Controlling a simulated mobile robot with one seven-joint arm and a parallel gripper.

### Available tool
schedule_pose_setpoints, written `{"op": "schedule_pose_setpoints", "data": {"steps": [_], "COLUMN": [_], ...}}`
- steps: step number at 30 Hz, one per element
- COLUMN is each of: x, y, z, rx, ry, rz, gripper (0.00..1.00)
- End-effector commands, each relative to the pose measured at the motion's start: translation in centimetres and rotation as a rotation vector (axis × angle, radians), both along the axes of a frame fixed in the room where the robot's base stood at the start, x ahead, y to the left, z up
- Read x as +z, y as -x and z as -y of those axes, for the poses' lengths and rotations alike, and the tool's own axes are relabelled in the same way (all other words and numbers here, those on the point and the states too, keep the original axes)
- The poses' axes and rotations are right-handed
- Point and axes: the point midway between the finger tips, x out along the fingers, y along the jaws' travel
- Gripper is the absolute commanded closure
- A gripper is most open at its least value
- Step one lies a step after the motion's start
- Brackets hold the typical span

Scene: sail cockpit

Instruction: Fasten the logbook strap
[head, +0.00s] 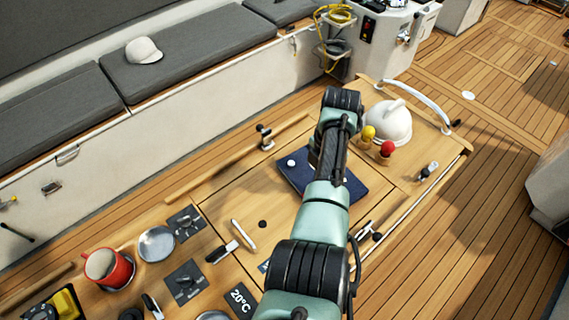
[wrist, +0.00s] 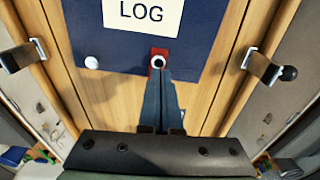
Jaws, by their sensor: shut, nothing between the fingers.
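The dark blue logbook (head: 372,190) lies on the wooden table, largely covered by my arm in the head view. In the wrist view the logbook (wrist: 110,35) shows a white label reading LOG (wrist: 143,14). A short red strap tab (wrist: 157,53) with a pale, dark-centred ring lies at the cover's near edge. A white round knob (wrist: 91,62) sits to its left. My gripper (wrist: 160,76) is shut, its fingertips right at the near end of the red tab, with nothing between them. I cannot tell whether they touch it. The rest of the strap is not visible.
Metal latches stand on both sides, left (wrist: 22,55) and right (wrist: 268,70). A white domed object (head: 388,125), a yellow knob (head: 368,132) and a red knob (head: 387,148) stand right of my arm. A white pen-like stick (head: 243,234) and red mug (head: 108,268) are left.

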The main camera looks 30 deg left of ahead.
Motion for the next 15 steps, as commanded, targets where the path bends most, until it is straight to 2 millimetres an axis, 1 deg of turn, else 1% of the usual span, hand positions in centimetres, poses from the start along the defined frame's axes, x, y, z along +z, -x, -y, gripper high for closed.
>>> {"op": "schedule_pose_setpoints", "data": {"steps": [15], "x": [2.1], "y": [-0.3], "z": [0.0], "rx": [0.0], "ry": [-0.001], "rz": [0.01], "gripper": [1.0]}}
